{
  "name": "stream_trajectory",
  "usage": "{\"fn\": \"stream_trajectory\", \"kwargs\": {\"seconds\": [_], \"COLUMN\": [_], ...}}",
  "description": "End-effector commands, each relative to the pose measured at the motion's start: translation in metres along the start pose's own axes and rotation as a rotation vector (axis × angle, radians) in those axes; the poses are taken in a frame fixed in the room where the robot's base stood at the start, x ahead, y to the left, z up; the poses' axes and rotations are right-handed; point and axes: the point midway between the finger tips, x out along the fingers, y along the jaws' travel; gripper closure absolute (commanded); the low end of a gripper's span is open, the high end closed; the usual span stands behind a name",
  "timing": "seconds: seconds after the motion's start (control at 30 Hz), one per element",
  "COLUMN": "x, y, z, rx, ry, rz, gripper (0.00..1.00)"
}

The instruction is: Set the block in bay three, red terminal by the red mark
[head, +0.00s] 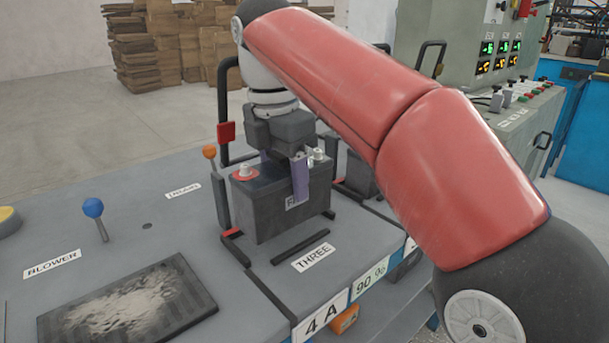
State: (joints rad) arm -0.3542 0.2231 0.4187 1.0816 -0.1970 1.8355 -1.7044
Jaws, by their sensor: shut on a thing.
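The block (270,207) is a dark battery with a red-ringed terminal (245,173) on its left and a plain metal terminal (318,155) on its right. My gripper (284,170) is shut on the block from above, its purple near finger down the front face. The block looks upright, over bay three, between low black guide strips (300,247) behind the label THREE (312,257). I cannot tell whether its underside touches the bench. A red mark (232,233) shows at the bay's left corner, on the red terminal's side.
Another dark block (360,175) stands behind to the right, partly hidden by my arm. A blue-knobbed lever (94,208), an orange-knobbed lever (210,152) and a black upright handle (224,100) stand left of the bay. A dark worn plate (190,283) lies at front left.

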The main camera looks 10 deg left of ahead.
Motion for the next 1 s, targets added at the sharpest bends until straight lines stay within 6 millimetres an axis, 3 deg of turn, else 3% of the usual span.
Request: {"fn": "stream_trajectory", "kwargs": {"seconds": [0.17,0.43,0.87,0.9,1.0], "x": [0.001,0.031,0.035,0.038,0.037], "y": [0.005,0.005,0.005,0.005,0.005], "z": [-0.001,-0.003,-0.004,-0.004,-0.004], "rx": [0.001,0.002,0.002,0.001,0.001], "ry": [-0.002,-0.002,-0.001,0.0,0.001], "rz": [0.005,0.005,0.006,0.0,0.001], "gripper": [1.0,1.0,1.0,0.4,0.27]}}
